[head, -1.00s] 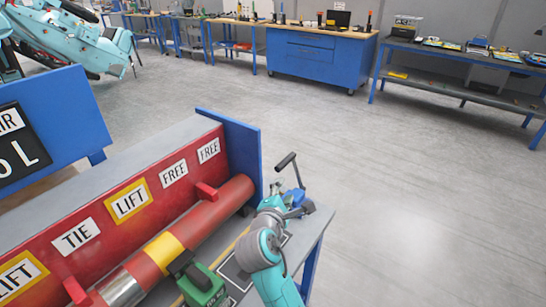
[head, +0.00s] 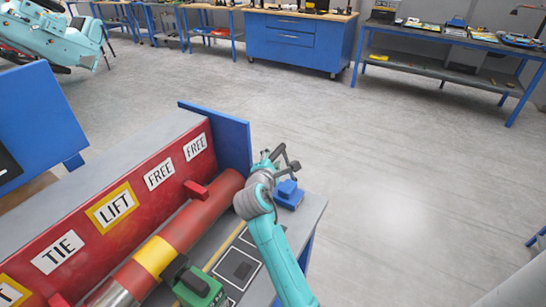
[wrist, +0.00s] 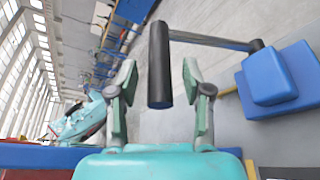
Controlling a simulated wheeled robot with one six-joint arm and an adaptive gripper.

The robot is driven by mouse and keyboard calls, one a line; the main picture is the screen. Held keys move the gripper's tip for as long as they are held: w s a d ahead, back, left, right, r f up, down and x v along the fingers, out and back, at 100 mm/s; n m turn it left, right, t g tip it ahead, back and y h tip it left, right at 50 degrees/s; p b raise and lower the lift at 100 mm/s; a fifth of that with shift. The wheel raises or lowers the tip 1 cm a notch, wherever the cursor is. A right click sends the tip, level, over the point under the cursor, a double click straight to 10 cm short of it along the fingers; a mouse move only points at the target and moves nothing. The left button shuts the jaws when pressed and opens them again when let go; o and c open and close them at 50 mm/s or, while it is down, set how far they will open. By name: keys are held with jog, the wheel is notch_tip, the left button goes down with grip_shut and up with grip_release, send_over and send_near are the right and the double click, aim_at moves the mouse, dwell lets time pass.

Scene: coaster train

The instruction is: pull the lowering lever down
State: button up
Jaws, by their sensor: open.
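The lowering lever has a black cylindrical grip (wrist: 160,50) on a grey arm (wrist: 212,40), hinged beside a blue block (wrist: 275,80). In the head view the blue block (head: 289,194) sits on the far end of the bench, with the lever raised above it. My gripper (wrist: 158,85) is open, with one finger on each side of the black grip in the picture. I see no clear contact, and the depth between grip and fingers is hard to judge. In the head view my gripper (head: 267,160) is close to the lever and partly hides it.
A red cylinder (head: 200,213) with a yellow band lies along the bench, in front of a red panel labelled TIE, LIFT and FREE. A green device (head: 200,287) stands near my arm. A blue end plate (head: 228,140) rises left of my gripper. Floor beyond is clear.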

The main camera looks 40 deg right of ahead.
jog(key=shift+w+d+f, duration=0.15)
jog(key=shift+w+d, duration=0.2)
jog(key=shift+d, duration=0.1)
grip_shut()
jog(key=shift+s, duration=0.1)
jog(key=s+d+m+t+h, duration=0.1)
jog(key=s+m, duration=0.4)
jog(key=s, duration=0.5)
jog(key=shift+d+f+t, duration=0.2)
jog(key=shift+d+t, duration=0.4)
jog(key=shift+d, duration=0.75)
